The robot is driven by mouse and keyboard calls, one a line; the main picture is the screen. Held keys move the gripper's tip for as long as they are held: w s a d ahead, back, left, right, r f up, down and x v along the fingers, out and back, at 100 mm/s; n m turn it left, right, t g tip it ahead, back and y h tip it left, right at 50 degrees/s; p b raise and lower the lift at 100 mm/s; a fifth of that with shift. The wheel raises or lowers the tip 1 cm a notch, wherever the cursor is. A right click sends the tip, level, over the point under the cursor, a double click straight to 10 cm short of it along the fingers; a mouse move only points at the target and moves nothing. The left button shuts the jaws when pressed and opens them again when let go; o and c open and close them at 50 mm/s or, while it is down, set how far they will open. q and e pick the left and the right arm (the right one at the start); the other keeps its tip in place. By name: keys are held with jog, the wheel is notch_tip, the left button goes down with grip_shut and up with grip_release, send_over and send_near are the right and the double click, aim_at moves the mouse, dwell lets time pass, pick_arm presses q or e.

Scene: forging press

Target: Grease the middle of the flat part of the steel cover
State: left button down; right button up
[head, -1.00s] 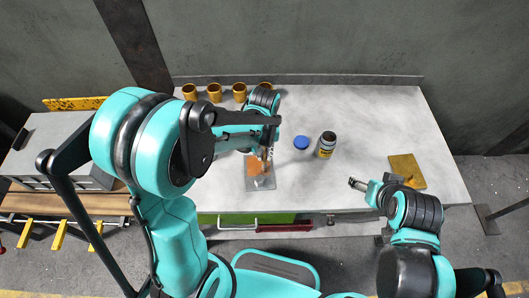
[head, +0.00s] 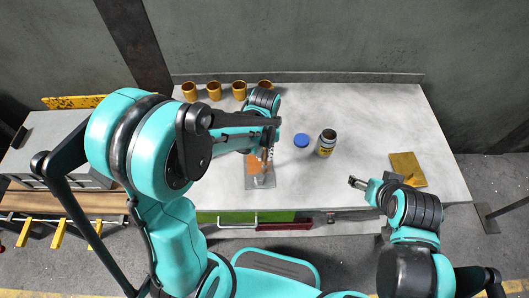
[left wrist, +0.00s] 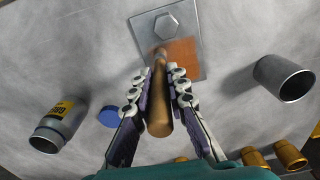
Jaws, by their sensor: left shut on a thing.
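The steel cover (head: 262,181) is a grey square plate on the bench with a hexagonal knob (left wrist: 167,25), and it also shows in the left wrist view (left wrist: 142,26). An orange-brown patch (left wrist: 184,52) lies on its flat part. My left gripper (left wrist: 160,85) is shut on a brush with a wooden handle (left wrist: 158,115). The brush's tip is at the patch's left edge in the left wrist view; I cannot tell whether it touches. The open jar with a yellow label (head: 326,143) also shows in the left wrist view (left wrist: 60,125). My right gripper (head: 357,183) is over the bench's front edge, its fingers too small to read.
A blue lid (head: 301,140) lies beside the jar. A grey metal cup (left wrist: 285,78) is near the cover. Several brass-coloured cups (head: 214,92) stand along the back edge. A yellow plate (head: 407,165) lies at the right. The bench's back right is clear.

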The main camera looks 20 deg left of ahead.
pick_arm(q)
jog(key=shift+w+a+f, duration=0.1)
jog(key=shift+w+a, duration=0.2)
jog(key=shift+w, duration=0.5)
jog(key=shift+s, duration=0.1)
jog(key=shift+s+d, duration=0.3)
jog(key=shift+s, duration=0.5)
jog(key=shift+w, duration=0.15)
jog(key=shift+w+a+b, duration=0.3)
jog(key=shift+w, duration=0.4)
jog(key=shift+s, duration=0.1)
